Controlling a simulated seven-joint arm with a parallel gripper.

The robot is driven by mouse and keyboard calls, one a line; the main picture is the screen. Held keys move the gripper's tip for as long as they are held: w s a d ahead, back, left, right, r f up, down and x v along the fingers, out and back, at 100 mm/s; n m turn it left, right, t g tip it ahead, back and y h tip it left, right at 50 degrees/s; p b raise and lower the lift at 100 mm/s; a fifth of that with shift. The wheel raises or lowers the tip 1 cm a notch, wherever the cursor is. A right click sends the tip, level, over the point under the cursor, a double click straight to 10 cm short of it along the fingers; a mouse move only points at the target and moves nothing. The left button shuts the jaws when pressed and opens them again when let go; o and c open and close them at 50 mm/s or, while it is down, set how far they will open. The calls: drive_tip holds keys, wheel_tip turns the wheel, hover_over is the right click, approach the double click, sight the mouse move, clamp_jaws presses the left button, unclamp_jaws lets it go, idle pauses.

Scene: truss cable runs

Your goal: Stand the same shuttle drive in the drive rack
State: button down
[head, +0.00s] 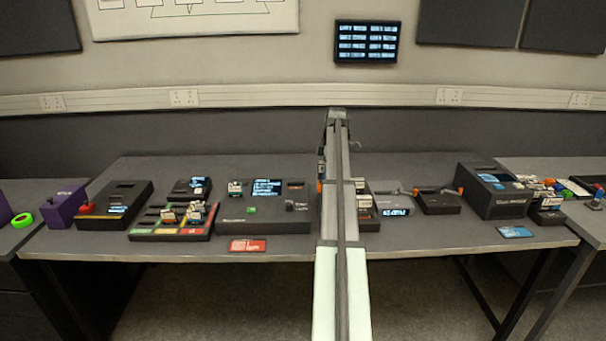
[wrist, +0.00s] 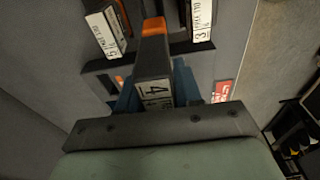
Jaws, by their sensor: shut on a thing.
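In the wrist view my gripper (wrist: 155,88) has blue fingers shut on a dark shuttle drive (wrist: 152,62). The drive has an orange end and a white label with a 4. Two other dark drives with white labels flank it: one on the left (wrist: 108,30) and one on the right (wrist: 202,20), marked 3. They sit in dark holders on the grey surface. I cannot tell whether the held drive touches a holder or is above it. In the head view my arm hides the gripper and the held drive. White-labelled items (head: 364,200) show just right of my arm.
On the table (head: 290,167) a dark console (head: 265,215) and a coloured tray with drives (head: 170,234) stand left of my arm. A red card (head: 248,245) lies at the front edge. A large dark box (head: 492,190) stands to the right.

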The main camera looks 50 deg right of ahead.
drive_tip(key=shift+s+d, duration=0.6)
drive_tip(key=shift+d, duration=0.35)
drive_tip(key=shift+s+d+f, duration=0.15)
drive_tip(key=shift+f, duration=3)
drive_tip(key=shift+f, duration=2.2)
idle(0.5)
drive_tip(key=shift+c, duration=1.8)
unclamp_jaws()
